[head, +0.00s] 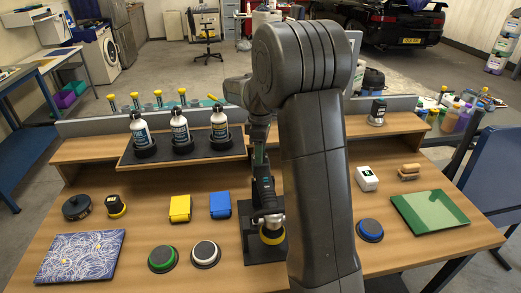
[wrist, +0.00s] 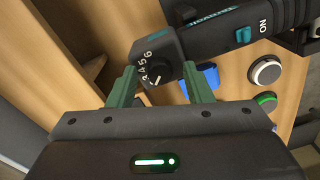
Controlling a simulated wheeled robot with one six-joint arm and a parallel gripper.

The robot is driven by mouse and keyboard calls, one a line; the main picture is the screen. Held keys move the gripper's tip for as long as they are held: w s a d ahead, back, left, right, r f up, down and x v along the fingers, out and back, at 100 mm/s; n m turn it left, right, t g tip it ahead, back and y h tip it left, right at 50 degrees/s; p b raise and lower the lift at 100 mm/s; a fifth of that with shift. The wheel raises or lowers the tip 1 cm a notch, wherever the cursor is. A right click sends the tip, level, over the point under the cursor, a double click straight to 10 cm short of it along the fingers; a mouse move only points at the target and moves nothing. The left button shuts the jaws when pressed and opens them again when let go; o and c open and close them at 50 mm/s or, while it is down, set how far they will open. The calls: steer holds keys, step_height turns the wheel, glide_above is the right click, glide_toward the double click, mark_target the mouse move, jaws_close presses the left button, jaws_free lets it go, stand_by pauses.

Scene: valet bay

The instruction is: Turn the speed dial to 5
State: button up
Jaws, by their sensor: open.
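The black polisher (head: 262,192) stands on a dark base (head: 248,240) in the head view, with a yellow pad at its lower end. In the wrist view, the polisher body (wrist: 215,40) carries an ON switch and the speed dial (wrist: 158,72). The dial is a small black knob with white numbers around it, 2 to 6 readable. A short white mark shows near its lower edge; I cannot tell which number it points to. My gripper (wrist: 159,67) is open, its green fingers on either side of the dial. Contact cannot be told. My arm hides part of the polisher in the head view.
Yellow (head: 180,208) and blue (head: 220,205) blocks, green (head: 162,259) and white (head: 206,254) round pads lie to the left.

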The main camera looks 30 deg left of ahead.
steer(key=c, duration=1)
steer(key=m+p, duration=0.1)
steer(key=m, duration=0.3)
steer(key=shift+m, duration=0.3)
steer(key=m, duration=0.4)
steer(key=shift+m, duration=0.3)
steer(key=m, duration=0.4)
steer(key=shift+p, duration=0.35)
steer(key=shift+m, duration=2.2)
